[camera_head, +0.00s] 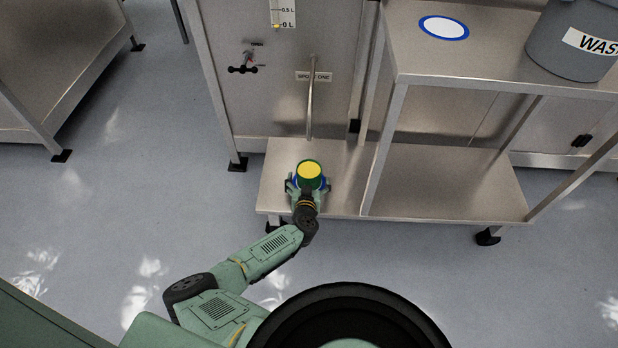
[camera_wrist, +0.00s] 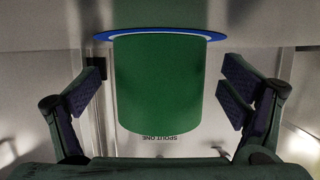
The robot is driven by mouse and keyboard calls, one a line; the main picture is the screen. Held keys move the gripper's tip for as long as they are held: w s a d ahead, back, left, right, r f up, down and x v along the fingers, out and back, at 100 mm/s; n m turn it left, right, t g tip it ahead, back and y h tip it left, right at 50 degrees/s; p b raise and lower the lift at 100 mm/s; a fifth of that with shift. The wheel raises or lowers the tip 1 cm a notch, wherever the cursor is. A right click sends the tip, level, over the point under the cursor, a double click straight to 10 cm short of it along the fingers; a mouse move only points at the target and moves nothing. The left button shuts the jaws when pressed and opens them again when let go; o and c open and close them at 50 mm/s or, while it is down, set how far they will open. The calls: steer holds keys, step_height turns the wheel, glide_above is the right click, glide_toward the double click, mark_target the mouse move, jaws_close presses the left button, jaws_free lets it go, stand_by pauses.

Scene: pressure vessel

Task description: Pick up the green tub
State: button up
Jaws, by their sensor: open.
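The green tub (camera_head: 309,170) has a yellow top and stands on the low steel shelf beneath the spout pipe. In the wrist view the green tub (camera_wrist: 158,85) fills the middle, with a blue-edged disc (camera_wrist: 213,36) at its upper end in the picture. My gripper (camera_head: 307,184) is at the tub's near side. In the wrist view my gripper (camera_wrist: 160,90) is open, with one finger on each side of the tub. Gaps show between both finger pads and the tub. The tub's lower near side is hidden by my gripper in the head view.
A thin vertical pipe (camera_head: 311,100) and a "SPOUT ONE" label (camera_head: 314,76) are on the vessel just behind the tub. A steel table (camera_head: 480,55) on the right bears a blue-ringed white disc (camera_head: 443,28) and a grey waste bin (camera_head: 570,45). The shelf (camera_head: 440,185) is clear to the right.

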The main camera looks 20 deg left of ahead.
steer(key=shift+w+a+f, duration=0.1)
steer(key=shift+w+f, duration=0.05)
steer(key=shift+w, duration=0.25)
steer(key=shift+c, duration=0.6)
steer(key=c, duration=1.9)
